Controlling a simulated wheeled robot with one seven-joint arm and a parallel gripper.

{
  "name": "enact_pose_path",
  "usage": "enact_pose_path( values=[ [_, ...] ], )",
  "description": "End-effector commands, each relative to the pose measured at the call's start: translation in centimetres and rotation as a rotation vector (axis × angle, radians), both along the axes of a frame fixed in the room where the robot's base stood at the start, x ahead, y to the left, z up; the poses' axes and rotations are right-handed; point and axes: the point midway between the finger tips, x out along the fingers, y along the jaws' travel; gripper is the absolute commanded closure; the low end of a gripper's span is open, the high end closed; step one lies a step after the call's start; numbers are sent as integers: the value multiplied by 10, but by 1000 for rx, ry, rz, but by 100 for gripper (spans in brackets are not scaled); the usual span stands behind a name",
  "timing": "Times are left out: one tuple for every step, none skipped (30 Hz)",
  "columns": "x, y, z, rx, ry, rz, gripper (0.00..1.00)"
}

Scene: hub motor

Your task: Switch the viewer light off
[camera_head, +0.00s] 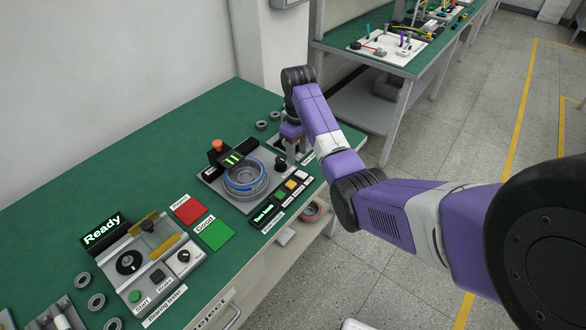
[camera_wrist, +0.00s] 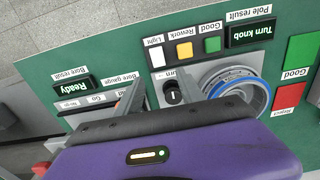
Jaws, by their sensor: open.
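The white button labelled Light (camera_wrist: 157,57) is on the pole viewer panel, beside the yellow Rework button (camera_wrist: 184,50) and the green Good button (camera_wrist: 212,44). It looks bright white; I cannot tell surely whether it is lit. In the head view the Light button (camera_head: 301,174) is at the right end of the button row. In the head view my gripper (camera_head: 291,152) is partly hidden by my wrist.
A display (camera_wrist: 250,33) reads "Turn knob". The round fixture with a blue ring (camera_head: 246,176) sits left of my gripper. Red (camera_head: 189,209) and green (camera_head: 216,234) pads lie further left.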

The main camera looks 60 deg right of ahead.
Motion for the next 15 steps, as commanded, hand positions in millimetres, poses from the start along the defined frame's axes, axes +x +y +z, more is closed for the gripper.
enact_pose_path(
  values=[
    [-1,1,-6,3,2,0,55],
    [-1,1,-11,3,2,-1,55],
    [-1,1,-17,3,2,-1,55],
    [-1,1,-22,3,2,-1,55],
    [-1,1,-27,4,2,-1,55],
    [-1,1,-33,2,1,-1,55],
    [-1,1,-38,3,2,-1,55],
    [-1,1,-42,1,2,-1,55],
    [-1,1,-48,2,1,-1,55],
    [-1,1,-52,1,1,-1,55],
    [0,1,-55,1,0,-1,55],
    [0,1,-60,1,1,-1,55],
    [0,0,-62,0,-1,-1,55],
    [0,0,-64,0,-1,-1,55],
    [0,0,-67,0,-1,-2,55]
  ],
)
